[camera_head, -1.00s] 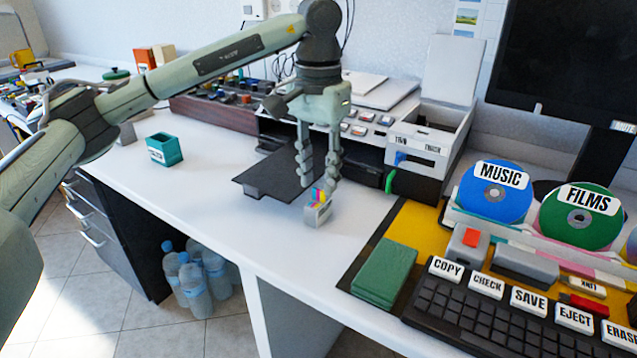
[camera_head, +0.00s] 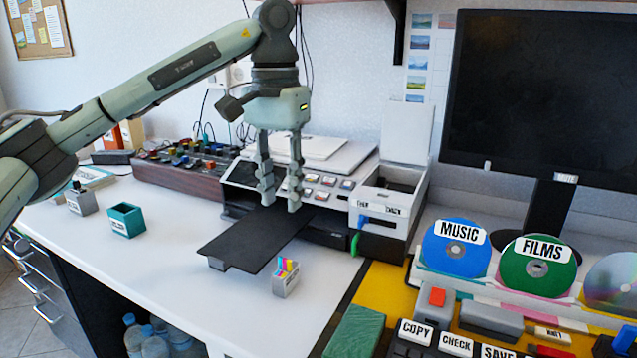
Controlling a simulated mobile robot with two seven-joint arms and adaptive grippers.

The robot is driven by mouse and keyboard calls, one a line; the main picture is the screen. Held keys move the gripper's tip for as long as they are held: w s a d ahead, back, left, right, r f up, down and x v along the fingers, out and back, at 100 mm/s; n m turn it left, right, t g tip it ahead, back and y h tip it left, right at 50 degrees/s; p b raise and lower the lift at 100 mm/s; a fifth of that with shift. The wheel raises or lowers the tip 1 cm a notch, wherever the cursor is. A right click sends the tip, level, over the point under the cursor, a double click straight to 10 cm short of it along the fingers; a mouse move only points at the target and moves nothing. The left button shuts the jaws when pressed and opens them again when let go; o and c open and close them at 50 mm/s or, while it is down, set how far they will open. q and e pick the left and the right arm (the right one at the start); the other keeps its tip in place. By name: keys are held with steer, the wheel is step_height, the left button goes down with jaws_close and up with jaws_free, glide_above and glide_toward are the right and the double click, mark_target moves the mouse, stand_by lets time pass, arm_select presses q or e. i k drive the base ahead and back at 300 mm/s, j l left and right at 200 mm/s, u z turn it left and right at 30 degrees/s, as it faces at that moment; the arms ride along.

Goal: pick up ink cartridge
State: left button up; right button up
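The ink cartridge (camera_head: 286,279) is a small grey block with cyan, magenta and yellow marks on top. It stands upright on the white desk, just in front of the black printer tray. My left gripper (camera_head: 280,204) is in the air, above and behind the cartridge in the picture, over the far end of the tray. Its two fingers point down with a gap between them, and nothing is held. The printer (camera_head: 322,188) stands behind the gripper and is partly hidden by it. My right gripper is not in view.
The black output tray (camera_head: 250,240) juts over the desk beside the cartridge. A teal box (camera_head: 127,220) stands to the left, with bare desk between. Right are a green block (camera_head: 355,333), a keyboard, a blue MUSIC disc (camera_head: 454,250) and a green FILMS disc (camera_head: 538,267).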

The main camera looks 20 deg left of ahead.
mark_target(284, 280)
steer(key=k+j, duration=0.1)
steer(key=k, duration=0.65)
steer(key=k+j, duration=0.1)
steer(key=k, duration=0.65)
